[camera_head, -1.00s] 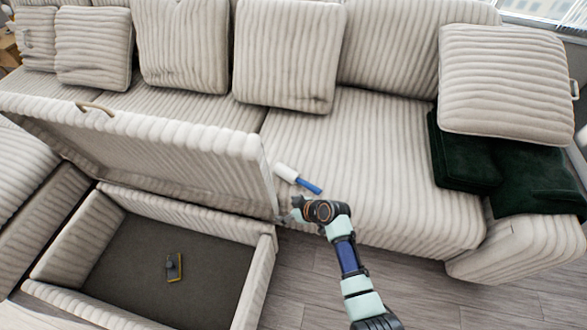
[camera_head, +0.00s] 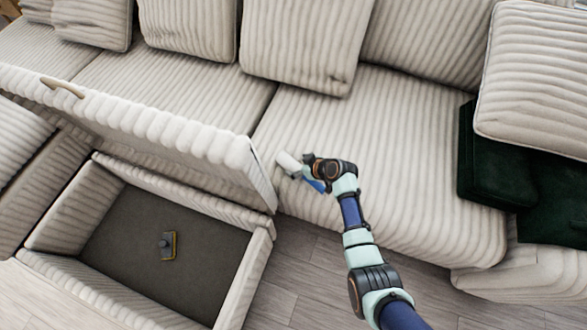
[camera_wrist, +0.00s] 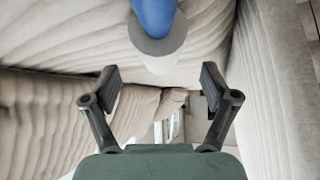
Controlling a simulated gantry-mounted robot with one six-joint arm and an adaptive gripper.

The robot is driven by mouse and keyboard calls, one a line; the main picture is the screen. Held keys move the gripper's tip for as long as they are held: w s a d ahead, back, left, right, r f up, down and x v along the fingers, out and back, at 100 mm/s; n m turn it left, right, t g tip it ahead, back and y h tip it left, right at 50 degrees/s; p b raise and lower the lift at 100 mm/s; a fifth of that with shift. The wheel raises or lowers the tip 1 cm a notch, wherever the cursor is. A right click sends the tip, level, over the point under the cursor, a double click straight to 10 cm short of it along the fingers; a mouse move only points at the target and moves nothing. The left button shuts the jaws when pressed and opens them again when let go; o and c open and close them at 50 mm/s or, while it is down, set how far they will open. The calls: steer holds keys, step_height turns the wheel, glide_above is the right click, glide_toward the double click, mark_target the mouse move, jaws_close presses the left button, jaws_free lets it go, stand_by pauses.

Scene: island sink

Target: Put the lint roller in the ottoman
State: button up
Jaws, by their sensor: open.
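The lint roller (camera_head: 291,164), with a white roll and a blue handle, lies on the sofa seat near its front edge. My gripper (camera_head: 296,172) is at the roller and partly hides it. In the wrist view the lint roller (camera_wrist: 155,30) is at the top centre, beyond the open, empty fingers of my gripper (camera_wrist: 160,90). I cannot tell whether they touch it. The ottoman (camera_head: 255,262) stands open at the lower left, its lid (camera_head: 140,125) raised against the sofa side. Its grey inside holds a small dark and yellow item (camera_head: 168,245).
The raised lid stands just left of my gripper. Beige cushions (camera_head: 305,40) line the sofa back. Dark green cushions (camera_head: 490,165) and a striped pillow (camera_head: 535,75) are at the right. Wooden floor (camera_head: 300,265) shows between ottoman and sofa.

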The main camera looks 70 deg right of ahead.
mark_target(293, 164)
steer(key=b+x, duration=0.1)
steer(key=x, duration=0.2)
steer(key=shift+w+f, duration=0.15)
steer(key=shift+w+d, duration=0.15)
steer(key=c, duration=1.4)
step_height(293, 164, up, 20)
steer(key=p, duration=1)
